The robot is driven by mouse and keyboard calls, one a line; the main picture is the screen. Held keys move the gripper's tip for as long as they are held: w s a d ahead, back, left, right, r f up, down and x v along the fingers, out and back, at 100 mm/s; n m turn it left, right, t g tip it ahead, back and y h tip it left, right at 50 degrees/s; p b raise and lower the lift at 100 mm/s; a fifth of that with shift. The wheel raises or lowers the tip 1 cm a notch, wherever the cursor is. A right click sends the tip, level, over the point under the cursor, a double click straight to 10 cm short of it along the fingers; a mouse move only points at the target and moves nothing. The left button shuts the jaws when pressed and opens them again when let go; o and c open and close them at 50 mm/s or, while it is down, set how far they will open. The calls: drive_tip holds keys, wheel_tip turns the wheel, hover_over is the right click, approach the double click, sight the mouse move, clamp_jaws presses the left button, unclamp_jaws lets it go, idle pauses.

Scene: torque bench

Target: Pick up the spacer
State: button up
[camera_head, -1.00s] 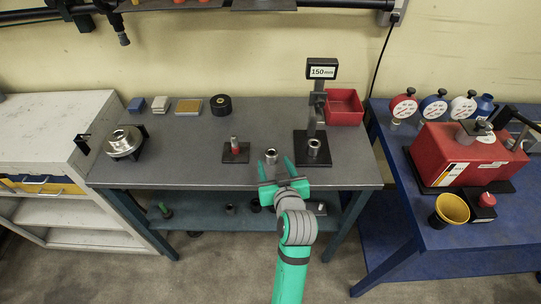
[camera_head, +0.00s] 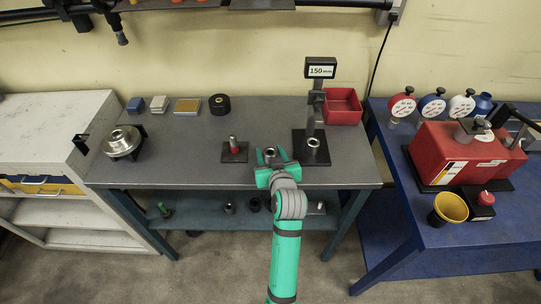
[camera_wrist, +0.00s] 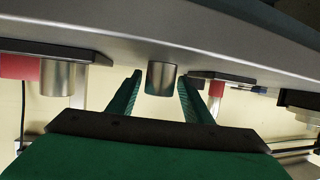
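A short silvery metal cylinder, which looks like the spacer (camera_head: 270,152), stands on the grey bench near its front edge. The wrist view shows it as a plain cylinder (camera_wrist: 160,80) between my green fingers. My gripper (camera_head: 271,156) is open, with a fingertip on each side of the spacer. In the wrist view thin gaps show between the spacer and the fingers, so it does not look clamped. A similar metal ring (camera_head: 313,142) sits on the base of the 150 mm gauge stand (camera_head: 321,159) to the right.
A red bin (camera_head: 344,107) is behind the gauge stand. A round metal part (camera_head: 122,143) is at the bench's left end. The bench middle (camera_head: 180,150) is clear.

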clamp_jaws()
drive_tip(key=shift+r, duration=0.15)
